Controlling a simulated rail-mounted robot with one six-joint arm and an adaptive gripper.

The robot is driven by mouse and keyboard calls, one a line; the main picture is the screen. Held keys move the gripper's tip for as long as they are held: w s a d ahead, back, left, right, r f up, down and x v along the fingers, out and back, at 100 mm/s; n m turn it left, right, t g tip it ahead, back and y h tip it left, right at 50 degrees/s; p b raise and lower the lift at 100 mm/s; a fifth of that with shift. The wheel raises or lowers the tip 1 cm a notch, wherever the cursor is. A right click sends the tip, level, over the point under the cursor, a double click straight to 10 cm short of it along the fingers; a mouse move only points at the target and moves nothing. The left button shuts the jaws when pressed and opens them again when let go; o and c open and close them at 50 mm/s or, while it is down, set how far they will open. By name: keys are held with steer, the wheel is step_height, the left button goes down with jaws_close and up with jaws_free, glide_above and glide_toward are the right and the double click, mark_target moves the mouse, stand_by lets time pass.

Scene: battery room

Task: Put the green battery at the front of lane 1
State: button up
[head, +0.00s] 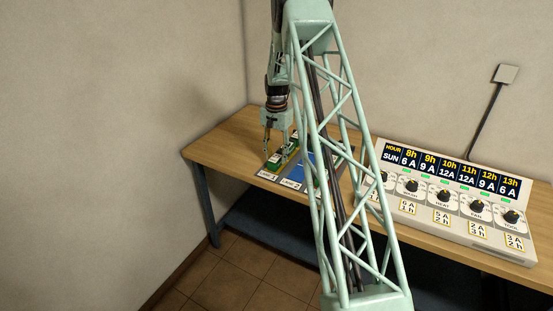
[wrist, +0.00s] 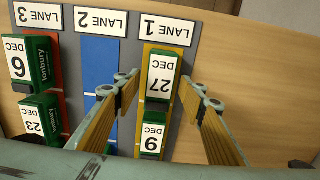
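In the wrist view, lane 1 (wrist: 146,115) is a yellow strip with its upside-down sign (wrist: 166,30). A green battery (wrist: 161,80) with a white label reading 27 DEC stands in it right beside the sign. A second green battery (wrist: 152,139) stands behind it in the same lane, partly hidden by my gripper's body. My gripper (wrist: 164,92) is open, its fingers on either side of the lane, with visible gaps to the 27 DEC battery. In the head view, my gripper (head: 278,150) points down over the lane 1 end of the board; a green battery (head: 275,158) shows below it.
Lane 2 (wrist: 101,65), blue, shows no battery in its visible part. Lane 3 (wrist: 56,50), red, holds two green batteries (wrist: 41,60) (wrist: 41,118). A control panel (head: 450,200) with dials stands right on the wooden table (head: 215,150). The table's left end is clear.

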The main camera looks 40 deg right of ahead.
mark_target(276, 157)
step_height(276, 157, up, 10)
stand_by(0.6)
steer(key=shift+r, duration=0.15)
stand_by(0.4)
